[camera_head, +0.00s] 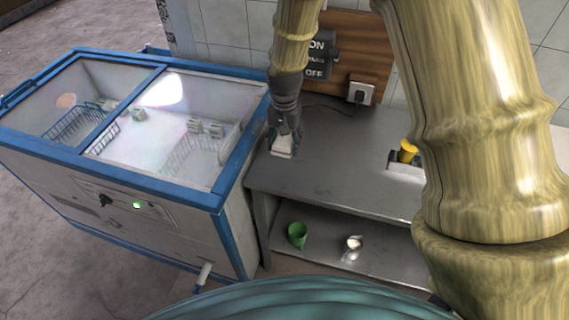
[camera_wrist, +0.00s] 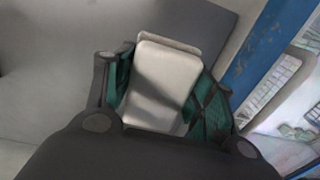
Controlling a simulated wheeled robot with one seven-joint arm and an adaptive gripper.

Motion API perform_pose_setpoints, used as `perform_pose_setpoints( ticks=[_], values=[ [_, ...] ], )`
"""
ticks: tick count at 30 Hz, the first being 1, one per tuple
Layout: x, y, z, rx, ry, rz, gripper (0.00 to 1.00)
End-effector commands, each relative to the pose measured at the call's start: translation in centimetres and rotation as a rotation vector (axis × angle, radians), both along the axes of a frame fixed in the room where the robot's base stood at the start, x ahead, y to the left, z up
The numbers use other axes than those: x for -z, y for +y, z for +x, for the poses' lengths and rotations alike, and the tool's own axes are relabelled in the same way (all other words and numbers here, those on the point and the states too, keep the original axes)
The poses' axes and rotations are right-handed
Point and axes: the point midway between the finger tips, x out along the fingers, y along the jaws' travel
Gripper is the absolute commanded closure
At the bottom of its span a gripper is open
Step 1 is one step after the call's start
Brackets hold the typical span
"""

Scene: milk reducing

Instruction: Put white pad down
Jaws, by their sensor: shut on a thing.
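The white pad (camera_wrist: 163,85) is a pale slab with rounded corners, held between the fingers of my gripper (camera_wrist: 160,95) in the wrist view. In the head view the white pad (camera_head: 281,146) shows below my gripper (camera_head: 283,138), over the left end of the grey table (camera_head: 335,165). My gripper is shut on the pad. I cannot tell whether the pad touches the table top.
A blue-framed freezer (camera_head: 235,165) with a glass top stands left of the table. A yellow cup (camera_head: 407,149) stands at the table's right. A green cup (camera_head: 297,234) and a white-silver cup (camera_head: 353,243) are on the lower shelf. A switch board (camera_head: 352,50) is behind.

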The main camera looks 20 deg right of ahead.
Motion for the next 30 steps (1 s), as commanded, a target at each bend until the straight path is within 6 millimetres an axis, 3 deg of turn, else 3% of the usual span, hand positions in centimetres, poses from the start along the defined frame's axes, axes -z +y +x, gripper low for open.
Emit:
perform_pose_setpoints(
  ticks=[9, 17, 30],
  values=[
    [3.7, -0.1, -0.1, 0.002, 0.002, 0.001, 0.71],
    [4.9, -0.2, -0.1, 0.003, 0.001, 0.001, 0.71],
    [8.6, -0.2, -0.1, 0.003, 0.001, 0.001, 0.71]
  ],
)
